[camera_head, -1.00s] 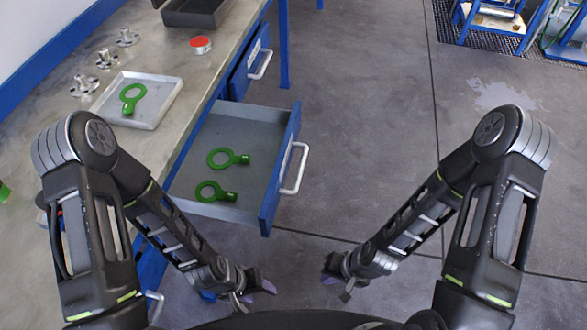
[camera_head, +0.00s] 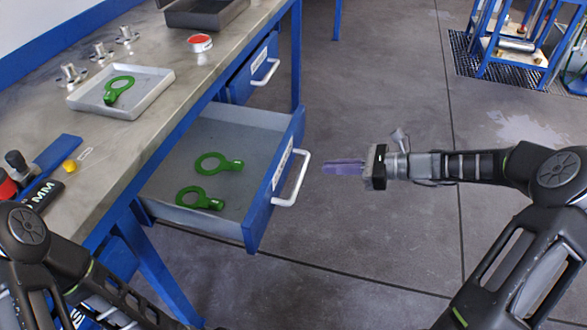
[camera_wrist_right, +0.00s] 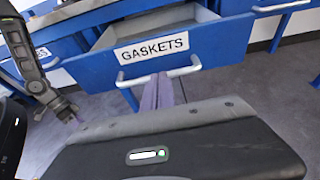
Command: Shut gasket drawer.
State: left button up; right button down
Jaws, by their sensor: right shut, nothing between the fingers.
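The gasket drawer (camera_head: 262,213) stands pulled out from the bench, with two green ring gaskets (camera_head: 212,163) lying inside. Its blue front carries a white bar handle (camera_head: 293,180). In the right wrist view the drawer front (camera_wrist_right: 215,47) shows a "GASKETS" label and the handle (camera_wrist_right: 158,76). My right gripper (camera_head: 325,167) is shut and empty, its purple fingers pointing at the drawer front, a little to the right of the handle in the head view. In the right wrist view its fingers (camera_wrist_right: 158,92) appear just below the handle.
A second blue drawer (camera_head: 254,68) farther along the bench is shut.

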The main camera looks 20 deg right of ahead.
aim_at(285, 168)
jog(key=b+x, duration=0.1)
jog(key=x, duration=0.9)
jog(key=shift+f, duration=0.15)
jog(key=w+a, duration=0.4)
jog(key=a, duration=0.3)
jog(key=w+a, duration=0.4)
jog(key=a, duration=0.2)
jog(key=w+a, duration=0.5)
jog(key=a, duration=0.2)
jog(key=shift+a, duration=0.35)
jog(key=shift+w+a, duration=0.1)
jog(key=shift+a, duration=0.05)
jog(key=shift+r, duration=0.3)
